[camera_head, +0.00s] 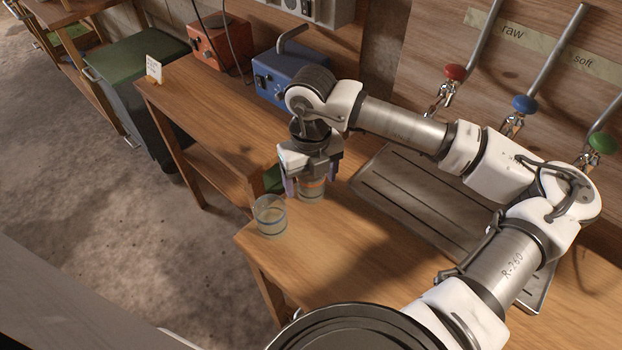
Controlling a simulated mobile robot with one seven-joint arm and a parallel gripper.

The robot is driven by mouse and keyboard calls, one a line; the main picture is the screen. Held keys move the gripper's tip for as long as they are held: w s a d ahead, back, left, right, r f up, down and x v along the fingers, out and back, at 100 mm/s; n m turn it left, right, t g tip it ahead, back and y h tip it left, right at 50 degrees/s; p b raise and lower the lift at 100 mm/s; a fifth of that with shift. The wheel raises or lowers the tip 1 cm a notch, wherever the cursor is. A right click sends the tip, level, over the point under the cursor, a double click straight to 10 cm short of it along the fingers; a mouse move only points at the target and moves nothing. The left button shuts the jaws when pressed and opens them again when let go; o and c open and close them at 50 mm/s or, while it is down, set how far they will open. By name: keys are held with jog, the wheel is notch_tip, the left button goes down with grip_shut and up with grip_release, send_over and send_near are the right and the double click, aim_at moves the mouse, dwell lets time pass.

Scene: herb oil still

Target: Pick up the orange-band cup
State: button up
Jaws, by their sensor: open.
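The orange-band cup (312,191) is a clear cup with an orange band near its top. It stands upright on the wooden bench, close to the bench's left edge. My gripper (311,181) points down over it with its jaws apart. One finger shows at the cup's left side, and the other is near its right side. The upper part of the cup is partly hidden by my gripper. I cannot tell whether the fingers touch the cup.
A second clear cup with a dark bluish band (270,218) stands just left of it, near the bench corner. A slotted metal drip tray (400,190) lies to the right, under taps with red, blue and green knobs. A blue machine (272,82) stands behind.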

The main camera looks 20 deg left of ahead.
jog(key=c, duration=1)
jog(key=shift+c, duration=0.2)
notch_tip(320, 180, up, 20)
jog(key=b, duration=0.3)
